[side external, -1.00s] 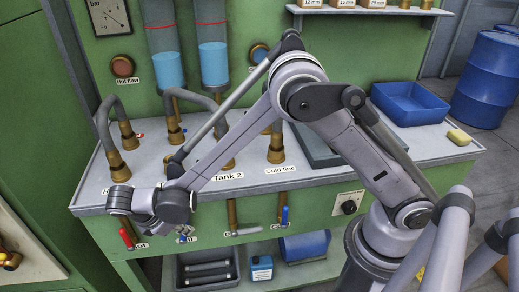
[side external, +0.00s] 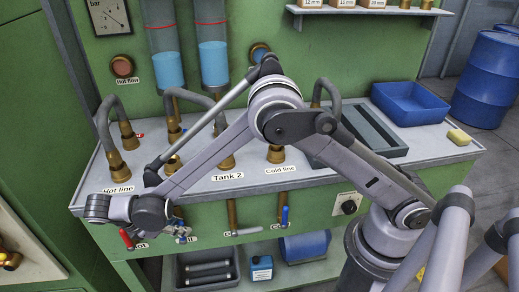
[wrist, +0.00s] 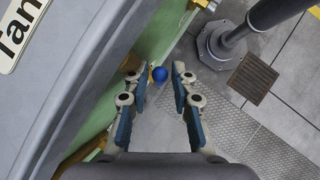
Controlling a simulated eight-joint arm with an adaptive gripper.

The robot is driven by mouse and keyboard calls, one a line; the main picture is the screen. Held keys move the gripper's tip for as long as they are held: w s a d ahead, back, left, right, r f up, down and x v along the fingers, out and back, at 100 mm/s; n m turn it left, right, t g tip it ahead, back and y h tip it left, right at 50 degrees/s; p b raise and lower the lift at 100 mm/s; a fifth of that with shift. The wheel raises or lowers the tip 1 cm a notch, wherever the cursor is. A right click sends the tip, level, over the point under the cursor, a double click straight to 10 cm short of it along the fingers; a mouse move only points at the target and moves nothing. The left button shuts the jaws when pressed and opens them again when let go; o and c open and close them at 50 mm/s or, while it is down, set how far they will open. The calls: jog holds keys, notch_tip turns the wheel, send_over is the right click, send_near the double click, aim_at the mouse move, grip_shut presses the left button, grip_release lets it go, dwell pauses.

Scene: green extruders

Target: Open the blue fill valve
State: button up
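The blue valve end (wrist: 160,74) shows as a round blue knob between my fingertips in the wrist view. My gripper (wrist: 158,84) is open, with one finger on each side of the knob and a gap to each; I cannot tell how deep the knob lies between them. In the side view my gripper (side external: 178,228) is at the bench's front panel, by a partly hidden label ending in "ll". It largely hides the valve there.
A red hot valve handle (side external: 126,238) hangs to the left. A pale lever (side external: 243,232) and a blue cold handle (side external: 284,215) are to the right. The bench top (side external: 300,181) carries pipes above. A lower shelf (side external: 310,272) holds containers.

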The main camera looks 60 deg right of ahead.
jog(key=v, duration=1.2)
jog(key=shift+d+r, duration=0.1)
jog(key=s+d+r+m+t+y, duration=0.1)
jog(key=s+d+r+m+y, duration=0.2)
jog(key=d, duration=0.5)
jog(key=d+r+m+t+y, duration=0.1)
jog(key=d+r+m+y, duration=0.15)
jog(key=d+r, duration=0.45)
jog(key=s+d+f+m+t, duration=0.1)
jog(key=s+d+m, duration=0.2)
jog(key=s+d+f+m+t+y, duration=0.1)
jog(key=s+d+m+t, duration=0.1)
jog(key=s+d+m, duration=0.1)
jog(key=s+d+f+m+t, duration=0.1)
jog(key=s+d+m+t, duration=0.1)
jog(key=s+d+m, duration=0.1)
jog(key=shift+s+d+y, duration=0.35)
jog(key=shift+s+d, duration=0.45)
jog(key=shift+d, duration=0.05)
jog(key=shift+s+d+f+m+t, duration=0.35)
jog(key=shift+s+f+m+t, duration=0.05)
jog(key=shift+s+m+t, duration=0.1)
